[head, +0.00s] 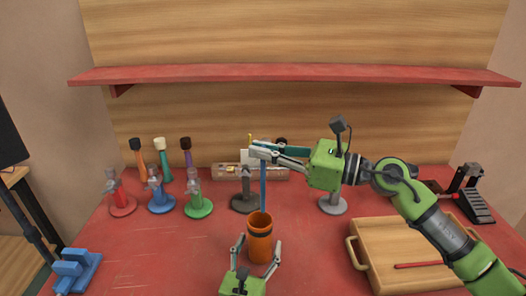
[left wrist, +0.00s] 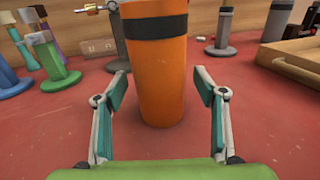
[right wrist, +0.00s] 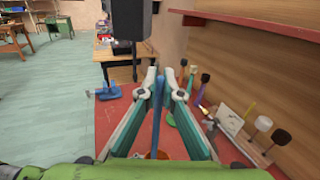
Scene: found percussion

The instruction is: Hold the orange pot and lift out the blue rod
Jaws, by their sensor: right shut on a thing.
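The orange pot (head: 259,248) with a dark band stands upright on the red table in the head view. It also fills the middle of the left wrist view (left wrist: 160,85). My left gripper (head: 259,241) is open, low at the pot, with a finger on each side and small gaps showing. The blue rod (head: 263,185) is upright above the pot's mouth; I cannot tell whether its lower end is inside. My right gripper (head: 254,149) is shut on the rod's upper part. The rod also shows between the fingers in the right wrist view (right wrist: 157,115).
Red (head: 122,205), blue (head: 160,202) and green (head: 198,207) stands are at the left, with several mallets behind. A blue vise (head: 75,270) is at the front left. A wooden tray (head: 395,250) lies at the right under my right arm. A red shelf (head: 290,73) spans the wall.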

